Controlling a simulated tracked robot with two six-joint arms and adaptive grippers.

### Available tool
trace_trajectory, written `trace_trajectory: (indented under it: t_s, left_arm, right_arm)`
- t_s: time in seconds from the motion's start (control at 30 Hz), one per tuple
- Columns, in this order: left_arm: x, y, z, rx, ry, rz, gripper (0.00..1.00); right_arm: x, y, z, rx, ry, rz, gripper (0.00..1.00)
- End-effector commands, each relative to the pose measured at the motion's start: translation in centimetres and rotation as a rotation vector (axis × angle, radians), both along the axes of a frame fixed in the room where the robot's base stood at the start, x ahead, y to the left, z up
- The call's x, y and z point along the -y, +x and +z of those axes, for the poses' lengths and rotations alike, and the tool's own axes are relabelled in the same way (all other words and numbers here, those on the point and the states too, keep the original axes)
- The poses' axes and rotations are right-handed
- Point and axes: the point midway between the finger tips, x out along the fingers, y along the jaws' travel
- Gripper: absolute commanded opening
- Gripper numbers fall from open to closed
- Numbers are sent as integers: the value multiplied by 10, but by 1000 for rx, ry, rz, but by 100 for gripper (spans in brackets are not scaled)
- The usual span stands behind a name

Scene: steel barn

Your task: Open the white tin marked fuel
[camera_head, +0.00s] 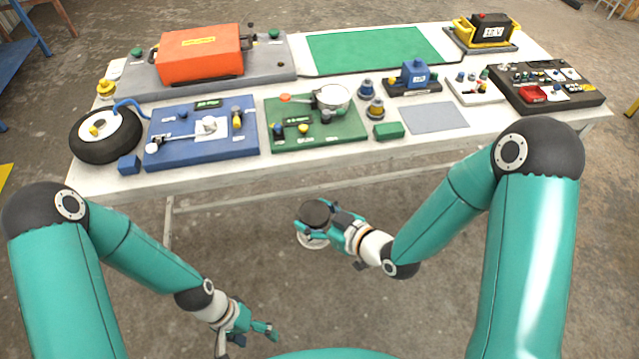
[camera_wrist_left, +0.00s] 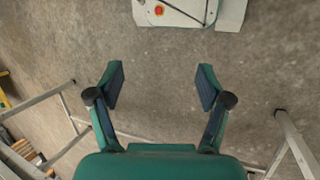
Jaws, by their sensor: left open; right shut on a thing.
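My right gripper (camera_head: 325,226) is shut on a round tin (camera_head: 311,241) in the head view. It holds the tin in the air in front of the bench. The tin has a dark round top and a white lower part. The fingers hide much of its side, and I cannot read any marking on it. My left gripper (camera_head: 258,335) is open and empty, low at the bottom of the head view, to the left of and apart from the tin. Its spread fingers also show in the left wrist view (camera_wrist_left: 160,85), with bare floor between them.
The white bench (camera_head: 230,180) carries a wheel (camera_head: 105,135), a blue board (camera_head: 200,150), a green board (camera_head: 340,138), an orange case (camera_head: 200,55), a green mat (camera_head: 375,50), a grey mat (camera_head: 433,118) and a battery (camera_head: 487,30). Floor in front is clear.

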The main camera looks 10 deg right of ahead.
Motion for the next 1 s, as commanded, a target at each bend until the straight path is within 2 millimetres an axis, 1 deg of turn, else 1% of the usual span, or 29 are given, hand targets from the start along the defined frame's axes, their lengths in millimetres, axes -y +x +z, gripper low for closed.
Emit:
trace_trajectory:
  t_s: [0.03,0.07,0.17,0.27,0.3,0.37,0.4,0.47,0.5,0.57,0.6,0.67,0.7,0.77,0.8,0.9,0.97,1.0]
  left_arm:
    - [-3,14,2,-7,-6,-51,78]
    - [-4,20,4,-15,-9,-88,78]
    - [-8,49,17,-25,-8,-227,78]
    - [-8,84,38,-18,10,-376,78]
    - [-6,100,50,-13,22,-435,78]
    - [-2,123,70,2,45,-520,78]
    - [2,136,84,12,62,-569,78]
    - [10,156,105,34,88,-636,78]
    - [16,167,120,49,105,-676,78]
    - [27,183,143,79,131,-729,78]
    - [36,193,158,101,147,-761,78]
    - [51,205,181,142,171,-803,78]
    - [62,212,196,170,185,-826,78]
    - [80,221,216,220,201,-855,78]
    - [92,226,228,256,209,-873,78]
    - [122,232,253,337,217,-911,78]
    - [138,230,264,371,217,-935,78]
    - [147,227,269,384,216,-954,78]
  right_arm:
    - [0,1,1,3,1,-1,0]
    - [0,1,1,3,1,-1,0]
    - [0,1,1,3,1,-1,0]
    - [0,1,1,3,1,-1,0]
    - [0,1,1,3,1,-1,0]
    - [0,1,1,3,1,-1,0]
    - [0,1,1,3,1,-1,0]
    - [0,1,1,3,1,-1,0]
    - [0,1,1,3,1,-1,0]
    - [0,1,1,4,0,-2,0]
    - [0,1,1,3,1,-1,0]
    - [0,1,1,3,1,-1,0]
    - [0,1,1,3,1,-1,0]
    - [0,1,1,3,1,-1,0]
    - [0,1,1,3,1,-1,0]
    - [0,1,1,3,1,-1,0]
    - [0,1,1,3,1,-1,0]
    - [0,1,1,3,1,-1,0]
